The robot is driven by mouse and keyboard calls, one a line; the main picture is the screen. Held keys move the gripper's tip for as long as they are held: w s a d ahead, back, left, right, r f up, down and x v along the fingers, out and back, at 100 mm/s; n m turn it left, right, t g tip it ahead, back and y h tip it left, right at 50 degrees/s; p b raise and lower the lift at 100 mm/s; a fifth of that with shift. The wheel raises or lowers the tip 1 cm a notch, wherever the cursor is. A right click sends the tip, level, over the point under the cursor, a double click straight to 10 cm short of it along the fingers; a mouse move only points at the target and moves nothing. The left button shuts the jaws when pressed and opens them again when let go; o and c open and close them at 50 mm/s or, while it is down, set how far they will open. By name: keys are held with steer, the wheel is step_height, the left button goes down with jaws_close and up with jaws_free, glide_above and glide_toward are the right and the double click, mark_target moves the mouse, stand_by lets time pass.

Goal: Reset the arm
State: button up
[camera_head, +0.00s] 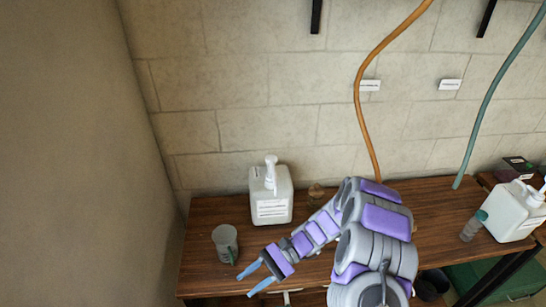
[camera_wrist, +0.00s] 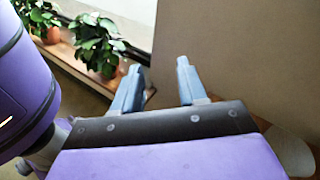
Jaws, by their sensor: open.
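My gripper (camera_head: 253,280) is at the end of my purple and grey arm, which reaches from the lower right toward the left part of the wooden table (camera_head: 435,205). Its two blue fingers are apart with nothing between them. The fingers also show in the wrist view (camera_wrist: 157,82), pointing toward a plain wall. A grey cup (camera_head: 225,240) stands on the table just up and left of the fingers, apart from them. A white pump bottle (camera_head: 271,195) stands at the table's back, behind my gripper. My arm hides the middle of the table.
A second white pump bottle (camera_head: 515,212) and a small clear bottle (camera_head: 473,226) stand at the right. An orange hose (camera_head: 361,95) and a green hose (camera_head: 487,100) hang by the brick wall. A plain wall (camera_head: 80,150) closes the left side. Potted plants (camera_wrist: 97,45) show in the wrist view.

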steer(key=s+d+r+n+t+h, duration=0.1)
steer(key=s+d+r+n+h, duration=0.25)
steer(key=s+r, duration=0.2)
steer(key=s+d+r+n+h, duration=0.2)
steer(key=s+r+h, duration=0.25)
steer(key=r, duration=0.25)
steer(key=s+d+r+n+t+h, duration=0.1)
steer(key=s+d+r+t+h, duration=0.1)
steer(key=s+d, duration=0.4)
steer(key=s+d+r+t+h, duration=0.2)
steer(key=s+d+t+h, duration=0.1)
steer(key=s+d, duration=0.3)
steer(key=shift+s+d+r+n+t, duration=0.15)
steer(key=shift+d+r+n+t, duration=0.25)
steer(key=shift+d+t, duration=0.45)
steer(key=shift+d, duration=0.15)
